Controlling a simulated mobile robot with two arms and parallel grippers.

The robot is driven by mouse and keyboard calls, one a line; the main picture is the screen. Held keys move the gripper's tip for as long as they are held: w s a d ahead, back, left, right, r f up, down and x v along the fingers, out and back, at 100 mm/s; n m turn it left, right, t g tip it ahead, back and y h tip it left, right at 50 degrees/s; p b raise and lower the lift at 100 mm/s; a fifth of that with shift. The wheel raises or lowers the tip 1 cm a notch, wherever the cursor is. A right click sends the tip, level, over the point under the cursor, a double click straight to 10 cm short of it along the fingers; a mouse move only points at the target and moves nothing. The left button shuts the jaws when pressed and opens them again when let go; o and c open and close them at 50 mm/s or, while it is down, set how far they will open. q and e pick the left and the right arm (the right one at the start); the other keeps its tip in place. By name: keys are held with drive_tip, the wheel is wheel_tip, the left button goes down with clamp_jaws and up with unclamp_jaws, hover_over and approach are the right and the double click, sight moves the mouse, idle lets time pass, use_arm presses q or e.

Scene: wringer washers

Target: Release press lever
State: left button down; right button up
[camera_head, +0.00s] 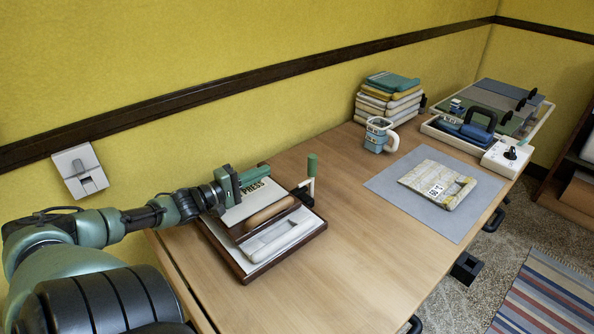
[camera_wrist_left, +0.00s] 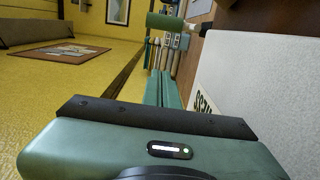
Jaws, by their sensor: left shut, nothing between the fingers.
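The press (camera_head: 262,222) is a white and dark-wood unit at the left end of the table, with a white top plate marked PRESS, which also shows at the right of the left wrist view (camera_wrist_left: 265,85). Its lever has a green grip (camera_head: 312,165) standing upright at the far right side of the press. The green grip also shows ahead in the left wrist view (camera_wrist_left: 166,22). My left gripper (camera_head: 264,172) is over the rear of the top plate, left of the lever and apart from it. It is shut and empty. My right gripper is out of view.
The wooden table (camera_head: 340,215) is clear right of the press. Farther along are a grey mat (camera_head: 390,190) with a pale block (camera_head: 438,184), a mug (camera_head: 379,137), a stack of folded items (camera_head: 388,98) and a tray (camera_head: 465,140). The yellow wall is close behind.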

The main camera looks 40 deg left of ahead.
use_arm(q)
drive_tip(key=w+d, duration=0.1)
drive_tip(key=w, duration=0.2)
drive_tip(key=w+d, duration=0.2)
drive_tip(key=w, duration=0.1)
drive_tip(key=w+d, duration=0.2)
drive_tip(key=w, duration=0.1)
drive_tip(key=shift+w+d, duration=0.1)
drive_tip(key=shift+d, duration=0.05)
idle(0.4)
drive_tip(key=shift+d+r+p, duration=0.2)
drive_tip(key=shift+d+p, duration=0.5)
drive_tip(key=shift+p, duration=0.1)
